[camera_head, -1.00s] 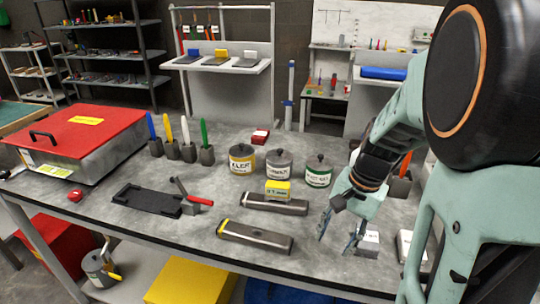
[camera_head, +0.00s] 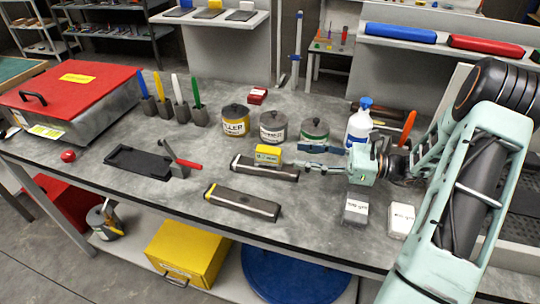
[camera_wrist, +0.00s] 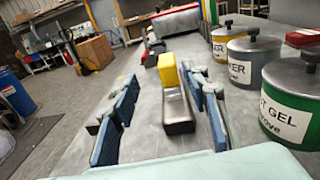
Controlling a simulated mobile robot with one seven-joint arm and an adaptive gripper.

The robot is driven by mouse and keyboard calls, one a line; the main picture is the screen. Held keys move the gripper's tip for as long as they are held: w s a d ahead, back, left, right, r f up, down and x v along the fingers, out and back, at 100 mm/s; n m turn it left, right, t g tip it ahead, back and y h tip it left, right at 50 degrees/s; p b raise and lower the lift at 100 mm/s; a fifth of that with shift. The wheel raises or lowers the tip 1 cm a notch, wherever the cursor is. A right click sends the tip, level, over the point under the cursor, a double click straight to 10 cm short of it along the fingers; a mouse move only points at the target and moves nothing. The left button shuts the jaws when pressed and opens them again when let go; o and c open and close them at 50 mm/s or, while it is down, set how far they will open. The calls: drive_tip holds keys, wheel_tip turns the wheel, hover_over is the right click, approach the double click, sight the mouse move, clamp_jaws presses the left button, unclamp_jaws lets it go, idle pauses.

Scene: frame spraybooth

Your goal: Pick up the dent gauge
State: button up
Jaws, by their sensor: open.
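A small yellow box with a pale label (camera_head: 268,154), which looks like the dent gauge, is at a dark grey bar (camera_head: 264,170) in the middle of the bench. I cannot tell whether it rests on the bar or beside it. My gripper (camera_head: 302,157) is low over the bench just right of the yellow box, pointing left. It is open and empty. In the wrist view the yellow box (camera_wrist: 168,70) and the bar (camera_wrist: 178,112) show between the spread blue-padded fingers, ahead of the fingertips.
Three lidded tins (camera_head: 272,127) stand close behind the bar. A second bar with a yellow end (camera_head: 242,202) lies in front. A spray bottle (camera_head: 359,124) stands behind my wrist. A grey block (camera_head: 356,208) and a white block (camera_head: 401,220) sit at the front right.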

sight(268, 149)
drive_tip(key=shift+w+d+f, duration=0.1)
drive_tip(key=shift+w+d, duration=0.1)
drive_tip(key=shift+w, duration=0.05)
drive_tip(key=shift+w+a, duration=0.1)
drive_tip(key=shift+a, duration=0.05)
drive_tip(key=x, duration=0.4)
drive_tip(key=shift+w+a, duration=0.1)
drive_tip(key=shift+a, duration=0.3)
drive_tip(key=shift+f+p+x, duration=0.2)
drive_tip(key=shift+p+x, duration=0.4)
drive_tip(key=shift+x, duration=2.2)
drive_tip(key=shift+w, duration=0.1)
drive_tip(key=shift+d, duration=0.1)
drive_tip(key=shift+c, duration=0.6)
clamp_jaws()
